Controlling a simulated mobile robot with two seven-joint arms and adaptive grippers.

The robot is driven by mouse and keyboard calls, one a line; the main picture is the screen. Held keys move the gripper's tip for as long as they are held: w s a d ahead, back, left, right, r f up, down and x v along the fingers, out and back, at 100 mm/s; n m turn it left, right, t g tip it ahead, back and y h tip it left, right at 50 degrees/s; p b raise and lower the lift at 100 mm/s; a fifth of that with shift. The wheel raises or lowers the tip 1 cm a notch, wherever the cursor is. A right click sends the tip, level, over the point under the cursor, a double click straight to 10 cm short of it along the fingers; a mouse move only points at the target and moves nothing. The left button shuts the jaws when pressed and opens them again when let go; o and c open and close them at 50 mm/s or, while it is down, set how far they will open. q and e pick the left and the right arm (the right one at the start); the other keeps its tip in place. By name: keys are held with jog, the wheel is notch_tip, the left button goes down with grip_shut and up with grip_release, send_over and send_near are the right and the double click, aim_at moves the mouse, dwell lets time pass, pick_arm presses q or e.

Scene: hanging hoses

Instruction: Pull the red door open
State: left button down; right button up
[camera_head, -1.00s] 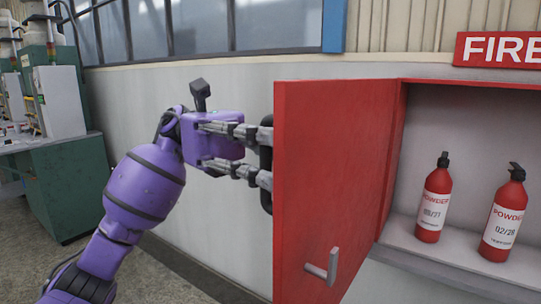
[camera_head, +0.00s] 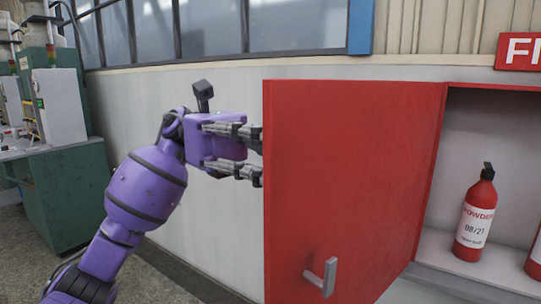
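The red door (camera_head: 345,180) stands swung out from the red cabinet, its broad inner face toward me. A small grey latch handle (camera_head: 322,277) sits low on that face. My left gripper (camera_head: 257,153), on a purple arm, is at the door's free left edge. Its two fingers are spread apart, one above the other, and their tips reach the edge, partly hidden behind it. The handle on the door's outer face is hidden. My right gripper is out of view.
A red fire extinguisher (camera_head: 475,220) stands on the cabinet shelf (camera_head: 437,247), with another cut off at the right edge. A green machine bench (camera_head: 65,190) is at the left. A grey wall (camera_head: 120,100) runs behind my arm.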

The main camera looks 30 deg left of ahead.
pick_arm(q)
jog(key=shift+w+a+r, duration=0.1)
jog(key=shift+w+a, duration=0.15)
jog(key=shift+a, duration=0.25)
jog(key=c, duration=1.8)
grip_release()
jog(key=shift+o, duration=0.2)
jog(key=shift+s, duration=0.1)
jog(key=v, duration=1.2)
